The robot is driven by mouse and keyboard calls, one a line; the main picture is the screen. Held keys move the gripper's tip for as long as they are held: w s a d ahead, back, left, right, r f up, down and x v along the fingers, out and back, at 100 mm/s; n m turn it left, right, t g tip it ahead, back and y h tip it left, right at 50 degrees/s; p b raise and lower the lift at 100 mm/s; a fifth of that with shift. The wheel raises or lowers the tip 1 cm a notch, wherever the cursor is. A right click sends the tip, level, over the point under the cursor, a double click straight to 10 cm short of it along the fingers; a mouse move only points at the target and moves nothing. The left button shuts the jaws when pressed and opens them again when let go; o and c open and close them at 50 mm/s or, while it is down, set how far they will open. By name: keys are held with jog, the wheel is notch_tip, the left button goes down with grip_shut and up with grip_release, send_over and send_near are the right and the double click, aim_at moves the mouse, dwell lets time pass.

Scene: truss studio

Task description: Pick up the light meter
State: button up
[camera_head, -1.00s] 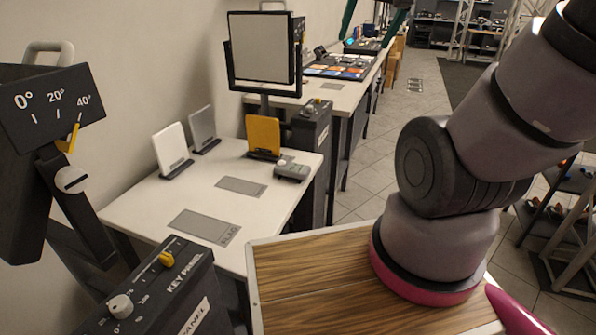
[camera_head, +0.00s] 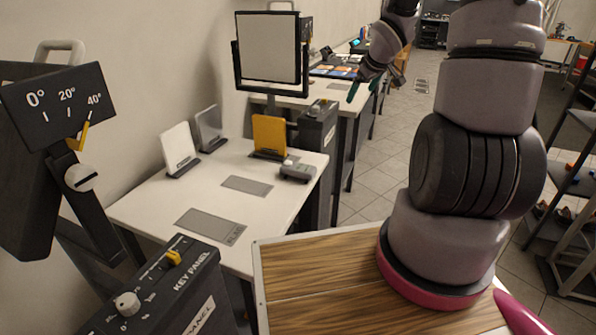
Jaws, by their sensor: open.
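A small grey device that looks like the light meter (camera_head: 297,171) lies on the white table near its right edge, just right of the yellow panel. My gripper (camera_head: 364,89) has green fingers and hangs in the air beyond and to the right of that table, well above and apart from the device. Its fingers are spread and nothing shows between them.
A yellow panel (camera_head: 270,135) stands beside the device. White (camera_head: 179,148) and grey (camera_head: 209,127) panels stand further left. A framed light panel (camera_head: 270,48) rises behind. The key panel unit (camera_head: 165,290) and dial stand (camera_head: 60,105) are at near left.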

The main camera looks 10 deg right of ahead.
notch_tip(320, 180, down, 11)
jog(key=w+a+n+y, duration=0.2)
jog(key=n+y, duration=0.4)
jog(key=y, duration=0.5)
send_near(300, 167)
jog(key=x, duration=1.1)
jog(key=c, duration=1.4)
